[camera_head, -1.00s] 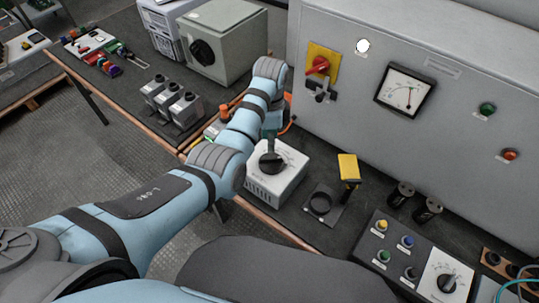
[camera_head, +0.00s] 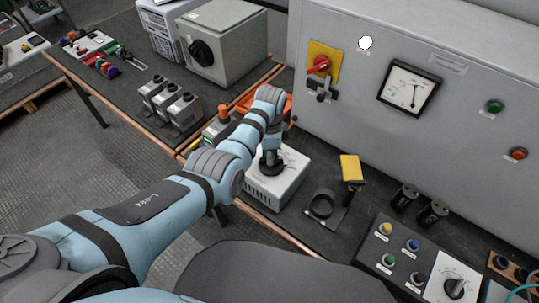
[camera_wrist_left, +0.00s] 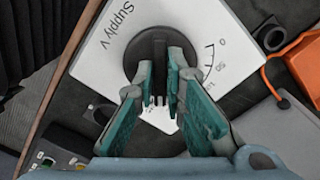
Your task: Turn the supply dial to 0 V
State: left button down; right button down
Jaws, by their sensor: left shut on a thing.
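The supply dial is a round black knob (camera_wrist_left: 158,48) on a white box (camera_head: 283,190), labelled "Supply V" in the left wrist view. A printed scale with 0 and 50 shows right of the knob there. My left gripper (camera_head: 271,152) comes down from above onto the dial. In the left wrist view its two teal-padded fingers (camera_wrist_left: 158,80) are shut on the knob, one on each side. The fingers hide part of the scale, and I cannot tell which mark the knob points to. My right gripper is out of view.
A grey cabinet (camera_head: 455,150) with a needle meter (camera_head: 408,88) and red switch (camera_head: 318,65) stands behind. A yellow-topped post (camera_head: 351,168) and a button panel (camera_head: 390,250) are to the right. An orange tray (camera_wrist_left: 305,65) lies near the box.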

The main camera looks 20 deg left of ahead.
pick_arm(q)
jog(key=shift+r+n, duration=0.1)
jog(key=shift+n, duration=0.2)
jog(key=n+p, duration=0.2)
jog(key=n, duration=0.4)
jog(key=n+p, duration=0.1)
jog(key=n, duration=0.2)
jog(key=shift+d+n, duration=0.1)
jog(key=shift+n, duration=0.3)
jog(key=n, duration=0.5)
jog(key=shift+d, duration=0.1)
jog(key=n, duration=0.6)
jog(key=shift+w, duration=0.1)
jog(key=shift+n, duration=0.3)
jog(key=c, duration=1.7)
grip_release()
jog(key=shift+o, duration=0.2)
